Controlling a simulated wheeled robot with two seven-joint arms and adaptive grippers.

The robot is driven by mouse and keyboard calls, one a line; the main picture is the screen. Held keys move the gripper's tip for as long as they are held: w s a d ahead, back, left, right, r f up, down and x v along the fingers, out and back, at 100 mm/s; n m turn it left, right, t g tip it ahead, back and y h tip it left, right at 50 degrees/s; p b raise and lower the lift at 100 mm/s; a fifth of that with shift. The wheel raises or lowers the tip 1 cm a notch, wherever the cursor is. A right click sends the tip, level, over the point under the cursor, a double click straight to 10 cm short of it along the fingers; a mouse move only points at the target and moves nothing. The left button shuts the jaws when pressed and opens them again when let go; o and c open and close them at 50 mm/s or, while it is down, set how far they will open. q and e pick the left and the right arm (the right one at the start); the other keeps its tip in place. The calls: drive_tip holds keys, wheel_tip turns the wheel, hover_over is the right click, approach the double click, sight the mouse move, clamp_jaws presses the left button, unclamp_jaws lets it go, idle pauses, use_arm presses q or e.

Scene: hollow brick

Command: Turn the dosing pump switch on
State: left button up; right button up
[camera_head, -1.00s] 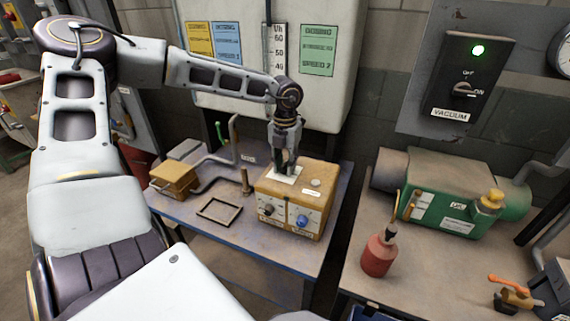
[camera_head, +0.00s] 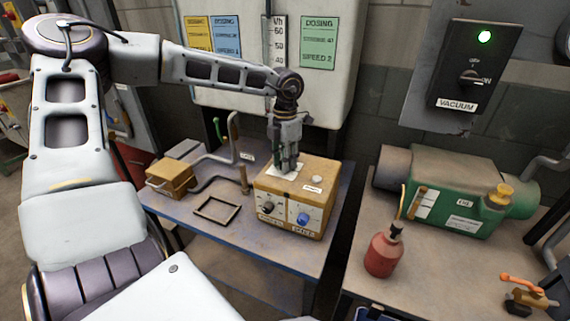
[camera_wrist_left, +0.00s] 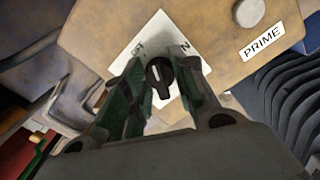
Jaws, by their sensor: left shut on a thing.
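The dosing pump (camera_head: 270,188) is a tan box on the left table, with a black knob (camera_head: 268,207) and a blue knob (camera_head: 303,219) on its front. On its top, a black rotary switch (camera_wrist_left: 160,76) sits on a white plate (camera_wrist_left: 186,46) in the left wrist view. My left gripper (camera_head: 287,166) points down onto the top of the pump. Its fingers (camera_wrist_left: 161,92) stand on either side of the switch and are shut on it. The fingers hide part of the plate's lettering. My right gripper is not in view.
A round white button beside a PRIME label (camera_wrist_left: 262,41) is on the pump top. A small tan box (camera_head: 172,178) and a dark frame (camera_head: 217,210) lie left of the pump. The right table holds a red bottle (camera_head: 383,252) and a green pump (camera_head: 452,200).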

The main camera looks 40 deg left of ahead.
use_arm(q)
drive_tip(key=shift+m+b, duration=0.45)
drive_tip(key=shift+m, duration=0.75)
drive_tip(key=m, duration=0.3)
drive_tip(key=shift+m+b, duration=0.3)
drive_tip(key=shift+b, duration=0.1)
drive_tip(key=shift+m, duration=3.2)
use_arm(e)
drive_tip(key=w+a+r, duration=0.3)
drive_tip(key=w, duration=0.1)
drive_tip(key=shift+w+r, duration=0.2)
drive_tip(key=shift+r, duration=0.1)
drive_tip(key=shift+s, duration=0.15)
